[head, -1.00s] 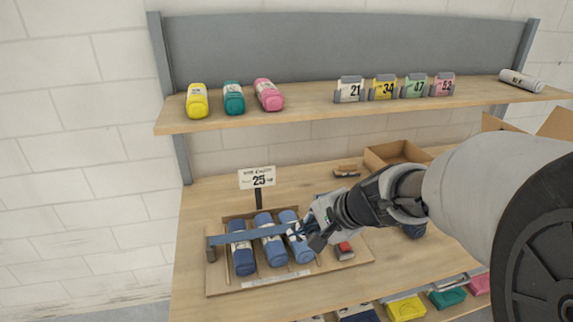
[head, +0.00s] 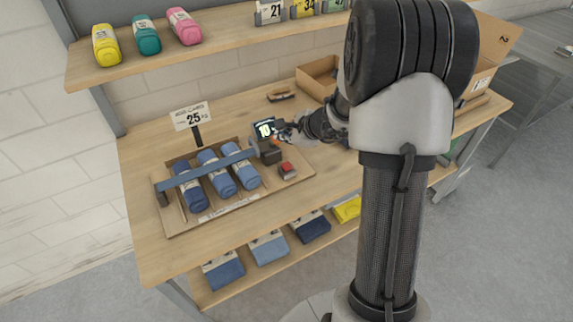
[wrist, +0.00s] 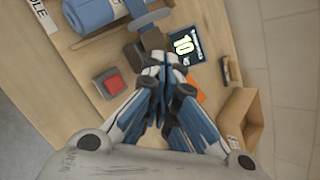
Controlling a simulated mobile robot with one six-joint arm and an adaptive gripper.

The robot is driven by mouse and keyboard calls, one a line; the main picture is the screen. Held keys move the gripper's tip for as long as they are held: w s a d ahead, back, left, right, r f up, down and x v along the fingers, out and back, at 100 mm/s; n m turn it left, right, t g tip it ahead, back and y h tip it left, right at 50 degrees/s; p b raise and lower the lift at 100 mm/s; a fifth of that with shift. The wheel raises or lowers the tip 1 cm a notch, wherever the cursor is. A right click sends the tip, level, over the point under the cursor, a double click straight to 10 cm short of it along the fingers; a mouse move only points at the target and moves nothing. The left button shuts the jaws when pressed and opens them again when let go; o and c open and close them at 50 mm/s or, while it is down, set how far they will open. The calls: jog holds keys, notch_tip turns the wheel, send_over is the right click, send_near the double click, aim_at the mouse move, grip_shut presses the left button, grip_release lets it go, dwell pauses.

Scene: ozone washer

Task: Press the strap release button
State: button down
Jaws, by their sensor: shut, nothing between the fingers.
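A red square button (head: 287,168) in a grey housing sits on the right part of the wooden tray (head: 220,212). It also shows in the wrist view (wrist: 113,84), left of my fingers. A blue strap (head: 206,167) crosses over three blue rolls (head: 216,172), its right end at a dark block (head: 268,152). My gripper (head: 281,126) is shut and empty, behind the button and near the dark block. In the wrist view my fingertips (wrist: 161,75) point toward the block, apart from the button. I cannot tell whether they touch the block.
A dark display (head: 264,129) reading 10 stands just behind the block. A "25" sign (head: 193,117) stands behind the rolls. A brush (head: 281,93) and an open cardboard box (head: 318,78) lie further back. The front strip of the table is clear.

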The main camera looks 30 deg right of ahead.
jog(key=b, duration=0.6)
send_over(285, 167)
notch_tip(285, 167, down, 8)
jog(key=shift+r, duration=0.25)
jog(key=shift+f+b, duration=0.55)
jog(key=shift+b, duration=0.15)
jog(key=shift+f, duration=0.2)
jog(key=shift+f+b, duration=0.25)
jog(key=shift+b, duration=0.4)
jog(key=shift+f+b, duration=0.65)
jog(key=shift+b, duration=0.1)
dwell(0.7)
jog(key=shift+r, duration=0.2)
jog(key=shift+r+p, duration=0.8)
jog(key=shift+r, duration=0.1)
